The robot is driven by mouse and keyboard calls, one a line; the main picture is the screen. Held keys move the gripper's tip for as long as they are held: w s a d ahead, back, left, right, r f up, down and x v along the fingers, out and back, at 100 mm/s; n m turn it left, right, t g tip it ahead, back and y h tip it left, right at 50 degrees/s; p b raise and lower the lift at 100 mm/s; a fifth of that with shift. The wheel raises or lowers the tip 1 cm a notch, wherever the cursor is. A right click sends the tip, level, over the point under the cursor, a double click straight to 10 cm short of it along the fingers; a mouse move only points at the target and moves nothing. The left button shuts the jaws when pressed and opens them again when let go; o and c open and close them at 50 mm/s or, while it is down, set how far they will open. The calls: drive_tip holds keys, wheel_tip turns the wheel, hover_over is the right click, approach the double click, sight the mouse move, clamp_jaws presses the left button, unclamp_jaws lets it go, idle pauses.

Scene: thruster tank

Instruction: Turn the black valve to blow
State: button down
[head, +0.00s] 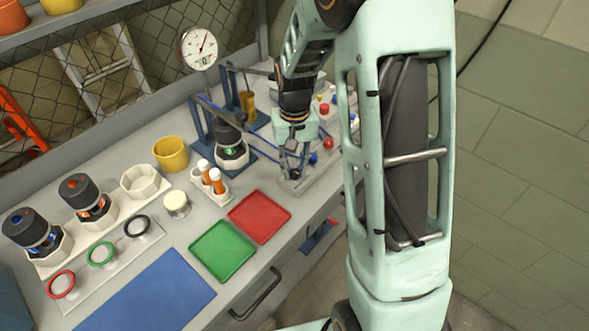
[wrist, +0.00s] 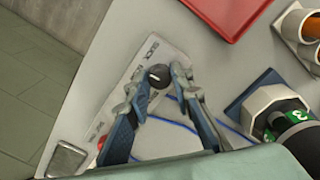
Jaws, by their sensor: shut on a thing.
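The black valve (wrist: 158,75) is a small round dark knob on a pale labelled panel (wrist: 135,72) in the wrist view. In the head view my gripper (head: 293,173) reaches down to the front end of the pale valve panel (head: 290,187), and the fingers mostly cover the knob. The way the valve points cannot be made out.
A red tray (head: 259,216) and a green tray (head: 222,250) lie to the left on the bench. A blue knob (head: 313,158) and a red knob (head: 328,143) sit just behind my gripper. Blue tubing (wrist: 180,123) and a green-banded thruster (head: 231,150) stand close by.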

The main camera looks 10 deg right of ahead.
sight(295, 172)
drive_tip(key=n, duration=0.3)
drive_tip(key=shift+n, duration=2.3)
drive_tip(key=c, duration=1.7)
unclamp_jaws()
wheel_tip(295, 172, up, 12)
drive_tip(key=shift+r, duration=0.1)
